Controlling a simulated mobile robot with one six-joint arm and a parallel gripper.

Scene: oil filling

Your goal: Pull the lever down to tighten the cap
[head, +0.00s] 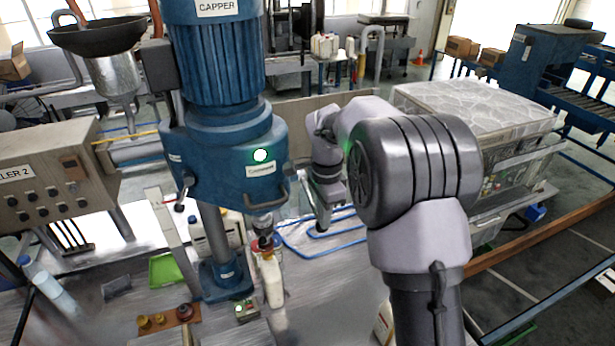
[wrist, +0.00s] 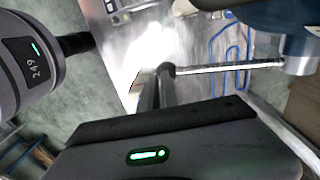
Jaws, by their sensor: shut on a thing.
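The blue capper (head: 225,150) stands on the left bench, with a lit indicator on its front. A white bottle (head: 272,280) stands upright under its head, with a red cap (head: 262,244) at the top. Whether the head touches the cap is hard to tell. The lever (wrist: 225,68) is a metal rod running from a blue hub to a dark knob at its left end in the wrist view. My gripper (wrist: 157,88) is shut on the lever at its knob end.
A control box (head: 45,175) stands at the left, and a black pan (head: 97,36) sits above a metal funnel. A green tray (head: 165,268) and small brass parts lie on the bench.

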